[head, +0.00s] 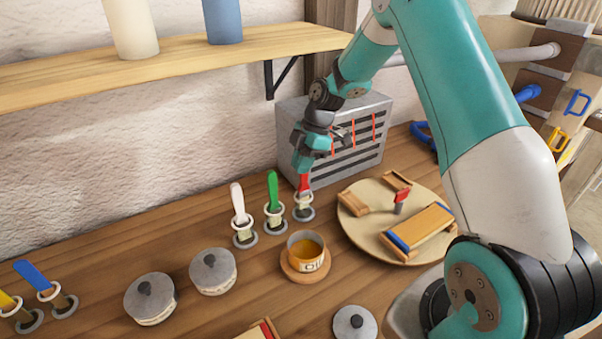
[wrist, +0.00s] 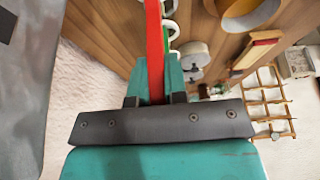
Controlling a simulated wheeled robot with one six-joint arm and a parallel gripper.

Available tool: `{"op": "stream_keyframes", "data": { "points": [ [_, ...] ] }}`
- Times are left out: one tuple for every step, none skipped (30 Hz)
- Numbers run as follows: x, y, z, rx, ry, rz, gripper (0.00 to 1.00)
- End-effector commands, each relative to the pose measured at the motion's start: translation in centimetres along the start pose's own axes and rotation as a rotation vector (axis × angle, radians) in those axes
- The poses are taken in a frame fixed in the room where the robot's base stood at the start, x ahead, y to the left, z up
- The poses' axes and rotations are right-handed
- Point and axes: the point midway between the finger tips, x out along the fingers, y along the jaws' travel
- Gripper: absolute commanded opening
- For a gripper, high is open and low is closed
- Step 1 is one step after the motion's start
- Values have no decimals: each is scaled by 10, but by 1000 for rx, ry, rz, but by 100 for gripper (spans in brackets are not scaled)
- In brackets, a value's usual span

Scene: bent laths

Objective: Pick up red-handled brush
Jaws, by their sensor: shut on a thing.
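The red-handled brush (head: 304,183) stands upright in a ring holder (head: 303,213) at the right end of a row of brushes. My gripper (head: 304,169) comes down from above and is shut on the top of its red handle. In the wrist view the red handle (wrist: 154,45) runs up between the fingers of my gripper (wrist: 155,82). The brush's lower end is mostly hidden by its holder.
Green (head: 272,190) and white (head: 238,203) handled brushes stand just left. A grey slatted box (head: 350,160) is close behind. An oil pot (head: 306,250) is in front, and a round board (head: 352,222) with wooden pieces is to the right.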

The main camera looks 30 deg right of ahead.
Motion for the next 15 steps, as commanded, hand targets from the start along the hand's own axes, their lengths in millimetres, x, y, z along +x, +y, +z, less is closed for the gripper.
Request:
{"op": "stream_keyframes", "data": {
  "points": [
    [-6,1,-2,-3,-1,4,0],
    [-11,1,-4,-3,-1,5,0],
    [-17,1,-6,-2,-1,4,0],
    [-22,1,-9,-3,-2,6,0],
    [-28,1,-11,-3,-1,5,0],
    [-35,1,-14,-2,-1,6,0],
    [-40,1,-16,-3,-1,5,0],
    [-45,1,-18,-3,-1,6,0],
    [-46,0,-7,5,0,2,0],
    [-48,1,-1,5,0,3,0],
    [-51,1,5,5,0,3,0],
    [-54,0,12,4,0,2,0],
    [-56,0,18,4,0,3,0],
    [-58,1,24,4,0,2,0],
    [-62,1,33,5,0,3,0]
  ]
}}
